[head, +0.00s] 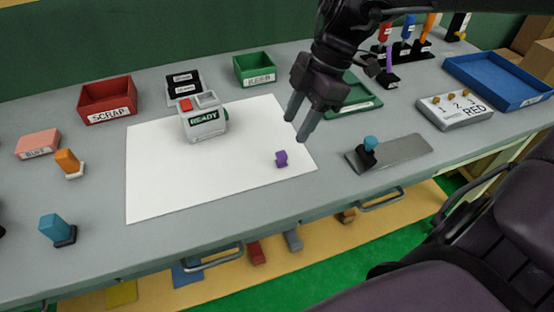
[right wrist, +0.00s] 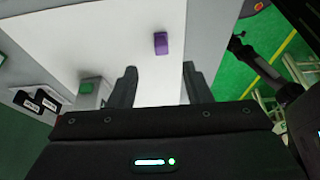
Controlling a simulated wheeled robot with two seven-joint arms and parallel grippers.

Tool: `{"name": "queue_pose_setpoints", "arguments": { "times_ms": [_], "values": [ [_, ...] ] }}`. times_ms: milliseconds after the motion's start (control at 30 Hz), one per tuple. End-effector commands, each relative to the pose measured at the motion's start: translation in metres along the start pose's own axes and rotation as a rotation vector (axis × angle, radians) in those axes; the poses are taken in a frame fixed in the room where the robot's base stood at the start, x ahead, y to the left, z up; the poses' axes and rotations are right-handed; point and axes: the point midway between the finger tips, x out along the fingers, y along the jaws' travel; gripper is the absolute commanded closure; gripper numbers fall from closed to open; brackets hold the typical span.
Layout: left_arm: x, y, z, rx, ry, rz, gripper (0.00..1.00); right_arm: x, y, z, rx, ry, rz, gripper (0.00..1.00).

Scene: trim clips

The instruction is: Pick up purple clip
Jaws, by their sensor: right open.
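The purple clip (head: 281,158) lies on the white sheet (head: 160,190), near its right edge. My right gripper (head: 299,122) is open and empty, above and slightly behind the clip in the head view, with its fingers pointing down. In the right wrist view the clip (right wrist: 161,43) sits beyond the two fingertips (right wrist: 160,72), roughly centred between them and apart from both. My left gripper is not in view.
A grey READY box (head: 204,122) stands on the sheet. A red SCRAP bin (head: 107,100) and a green bin (head: 255,68) stand behind. A grey plate with a blue-knobbed part (head: 405,152) lies to the right. The sheet around the clip is clear.

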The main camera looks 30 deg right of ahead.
Motion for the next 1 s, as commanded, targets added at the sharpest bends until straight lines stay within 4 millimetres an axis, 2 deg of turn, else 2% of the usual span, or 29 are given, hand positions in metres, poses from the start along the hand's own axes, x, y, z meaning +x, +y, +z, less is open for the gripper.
{"name": "queue_pose_setpoints", "arguments": {
  "times_ms": [500,800,1000],
  "values": [
    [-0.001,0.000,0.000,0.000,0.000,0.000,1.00,0.067,-0.002,-0.001,-0.002,-0.002,-0.004,0.55],
    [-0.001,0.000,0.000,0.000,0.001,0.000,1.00,0.072,-0.002,-0.002,-0.002,0.001,0.000,0.55],
    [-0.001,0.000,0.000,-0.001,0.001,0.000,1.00,0.072,-0.002,-0.002,-0.003,0.001,0.000,0.82]
  ]
}}
